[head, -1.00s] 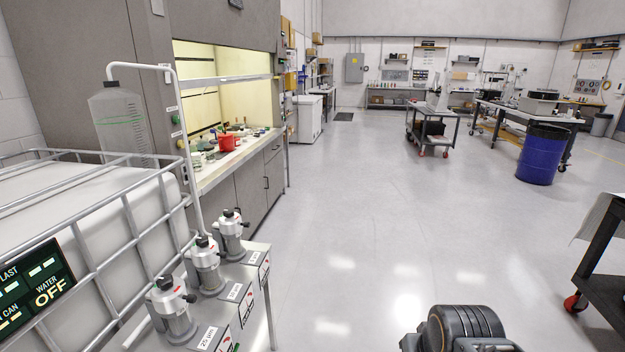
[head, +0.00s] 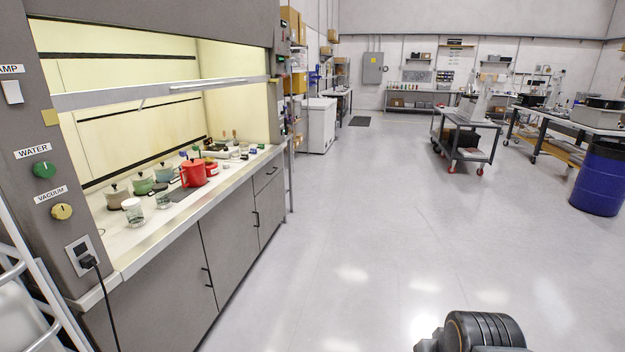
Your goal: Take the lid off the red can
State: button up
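Inside the fume hood, two red vessels stand close together on the worktop in the head view. The front one is a taller red pot or jug (head: 192,174). Just behind it to the right is a smaller red vessel (head: 211,168), partly hidden by the front one. At this size I cannot tell for sure which is the red can or make out its lid. A dark rounded part of my arm shows at the bottom right. My gripper is not in view.
Grey, green and blue lidded pots (head: 164,172) and glass beakers (head: 163,199) share the hood worktop (head: 140,240). The sash (head: 150,92) is raised above it. Open floor (head: 380,230) lies to the right. A cart (head: 466,135) and a blue drum (head: 602,180) stand farther off.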

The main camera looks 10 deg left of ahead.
aim_at(193, 161)
jog(key=u, duration=0.35)
jog(key=i, duration=2.3)
jog(key=u, duration=0.65)
